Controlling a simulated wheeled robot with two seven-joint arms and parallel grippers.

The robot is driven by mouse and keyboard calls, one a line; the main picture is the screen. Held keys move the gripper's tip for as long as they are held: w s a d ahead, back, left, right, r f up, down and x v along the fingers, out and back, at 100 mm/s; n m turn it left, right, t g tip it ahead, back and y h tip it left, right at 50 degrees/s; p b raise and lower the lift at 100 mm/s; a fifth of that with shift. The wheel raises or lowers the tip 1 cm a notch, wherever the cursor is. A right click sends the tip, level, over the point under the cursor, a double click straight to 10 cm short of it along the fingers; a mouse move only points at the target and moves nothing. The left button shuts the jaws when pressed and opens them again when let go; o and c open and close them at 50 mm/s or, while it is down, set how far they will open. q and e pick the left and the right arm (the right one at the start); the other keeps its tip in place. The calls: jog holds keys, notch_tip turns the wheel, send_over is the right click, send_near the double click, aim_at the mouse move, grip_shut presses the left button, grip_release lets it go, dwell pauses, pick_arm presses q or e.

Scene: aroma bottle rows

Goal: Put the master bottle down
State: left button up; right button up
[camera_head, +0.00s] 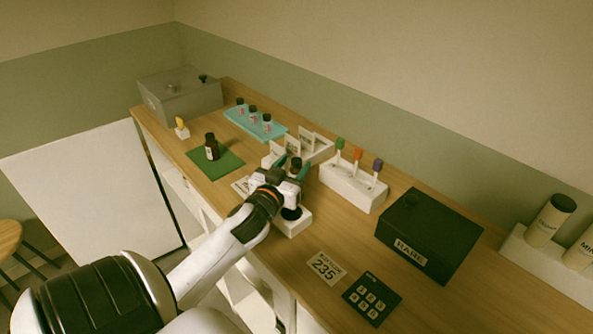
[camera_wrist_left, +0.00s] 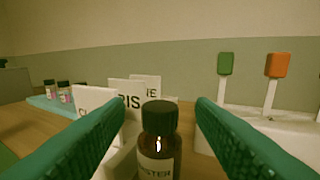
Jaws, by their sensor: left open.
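The master bottle (camera_wrist_left: 158,145) is brown glass with a black cap and a pale label ending in "STER". It stands upright between the two teal fingers of my left gripper (camera_wrist_left: 160,110), with a gap on each side. In the head view its dark cap (camera_head: 296,162) shows between the fingertips of the left gripper (camera_head: 293,167); its base is hidden. The left gripper is open around it. Another brown bottle (camera_head: 212,148) stands on a green mat (camera_head: 229,165) to the left. My right gripper is not in view.
Card holder (camera_head: 317,150) and white rack (camera_head: 352,190) with green, orange and purple-topped sticks stand behind the gripper. A white block (camera_head: 297,224) lies below the wrist. A black box (camera_head: 428,232), keypad (camera_head: 371,298) and "235" card (camera_head: 326,267) lie right. A teal tray (camera_head: 256,124) holds small bottles.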

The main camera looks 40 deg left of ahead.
pick_arm(q)
jog(key=x, duration=0.2)
jog(key=shift+w, duration=0.3)
jog(key=shift+s, duration=0.1)
jog(key=shift+c, duration=1.4)
grip_shut()
